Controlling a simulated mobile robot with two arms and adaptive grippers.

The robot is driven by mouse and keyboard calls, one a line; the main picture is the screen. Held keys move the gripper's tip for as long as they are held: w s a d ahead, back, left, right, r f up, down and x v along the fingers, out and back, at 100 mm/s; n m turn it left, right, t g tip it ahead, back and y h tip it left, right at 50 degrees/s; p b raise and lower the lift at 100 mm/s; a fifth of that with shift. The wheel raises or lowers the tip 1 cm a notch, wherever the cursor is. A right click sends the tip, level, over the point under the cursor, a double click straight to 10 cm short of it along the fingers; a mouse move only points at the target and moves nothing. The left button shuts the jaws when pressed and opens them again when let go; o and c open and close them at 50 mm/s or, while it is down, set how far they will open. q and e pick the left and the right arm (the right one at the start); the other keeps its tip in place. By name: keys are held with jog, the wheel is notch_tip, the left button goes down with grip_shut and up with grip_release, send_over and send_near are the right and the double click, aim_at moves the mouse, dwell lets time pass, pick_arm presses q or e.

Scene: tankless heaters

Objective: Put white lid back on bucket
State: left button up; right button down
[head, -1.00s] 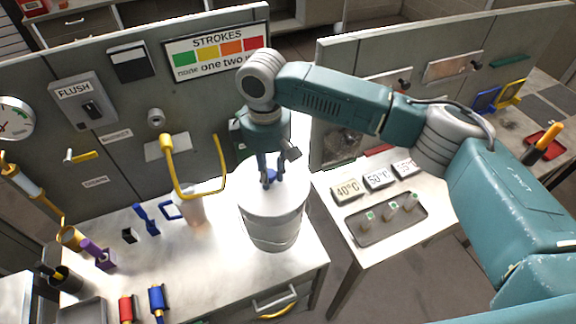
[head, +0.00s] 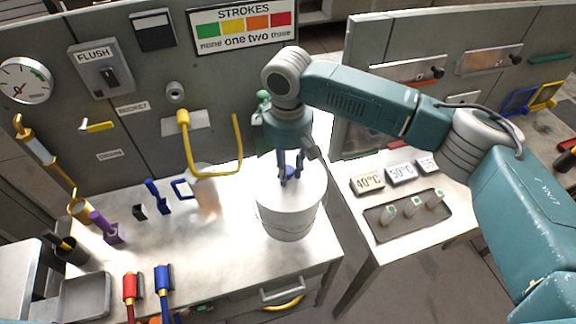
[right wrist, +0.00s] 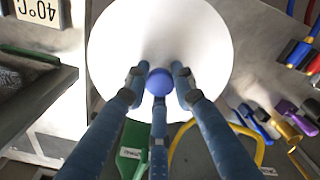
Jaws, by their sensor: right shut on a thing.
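The white lid (head: 311,181) with a blue knob lies flat over the mouth of the white bucket (head: 289,222). It looks level and in line with the bucket; I cannot tell whether a small gap is left at the rim. My right gripper (head: 290,178) points down from above and is shut on the knob. In the right wrist view the round lid (right wrist: 160,30) fills the middle, and the blue knob (right wrist: 159,82) sits between the fingers. The lid hides the bucket there. My left gripper is not in view.
A yellow pipe handle (head: 188,150) juts out from the panel, left of the bucket. A translucent cup (head: 206,195) stands close to the bucket's left. Red and blue tools (head: 163,280) lie at the front. A side table with a dark tray (head: 407,217) is to the right.

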jog(key=shift+f, duration=0.15)
jog(key=c, duration=1.5)
grip_release()
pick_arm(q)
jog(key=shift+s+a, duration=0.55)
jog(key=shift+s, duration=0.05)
pick_arm(e)
jog(key=shift+o, duration=0.7)
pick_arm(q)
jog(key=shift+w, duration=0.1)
pick_arm(e)
notch_tip(320, 180, up, 12)
